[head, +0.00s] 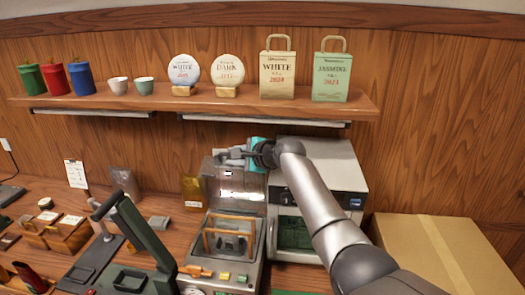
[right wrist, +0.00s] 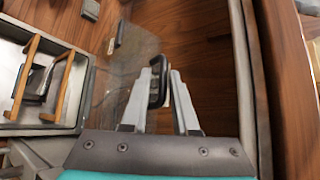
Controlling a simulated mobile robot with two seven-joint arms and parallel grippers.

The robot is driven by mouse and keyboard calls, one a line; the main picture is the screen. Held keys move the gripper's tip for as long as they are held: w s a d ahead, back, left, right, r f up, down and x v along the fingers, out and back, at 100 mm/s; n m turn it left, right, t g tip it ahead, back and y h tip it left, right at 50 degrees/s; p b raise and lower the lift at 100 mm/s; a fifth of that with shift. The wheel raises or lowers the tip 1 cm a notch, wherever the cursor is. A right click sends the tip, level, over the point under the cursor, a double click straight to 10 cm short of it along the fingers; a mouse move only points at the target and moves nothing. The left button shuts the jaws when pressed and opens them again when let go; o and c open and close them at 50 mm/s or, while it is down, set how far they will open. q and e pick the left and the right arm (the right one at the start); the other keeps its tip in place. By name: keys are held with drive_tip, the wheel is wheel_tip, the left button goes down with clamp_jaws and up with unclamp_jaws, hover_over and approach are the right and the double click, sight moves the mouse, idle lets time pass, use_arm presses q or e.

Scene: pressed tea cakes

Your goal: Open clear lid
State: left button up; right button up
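The clear lid (head: 240,190) stands raised, roughly upright, at the back of the grey machine (head: 222,272) in the head view. In the right wrist view the see-through lid panel (right wrist: 125,60) lies to the left of my fingers, with a small black handle (right wrist: 157,85) at its edge. My right gripper (head: 228,155) is at the lid's top edge. In the right wrist view its two grey fingers (right wrist: 167,85) are close together on the black handle. Under the lid, the machine's open chamber (right wrist: 42,85) holds a wooden frame. My left gripper is not in view.
A white boxy appliance (head: 325,165) stands just right of the lid, beneath my right arm. A wooden shelf (head: 200,101) with bags and cups runs above. A dark green lever press (head: 140,240) stands left, and a cardboard box (head: 445,250) right.

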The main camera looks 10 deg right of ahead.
drive_tip(key=v, duration=1.2)
drive_tip(key=shift+s+d+p, duration=0.15)
drive_tip(key=shift+d+p, duration=0.1)
drive_tip(key=shift+p, duration=0.05)
drive_tip(key=shift+r, duration=0.1)
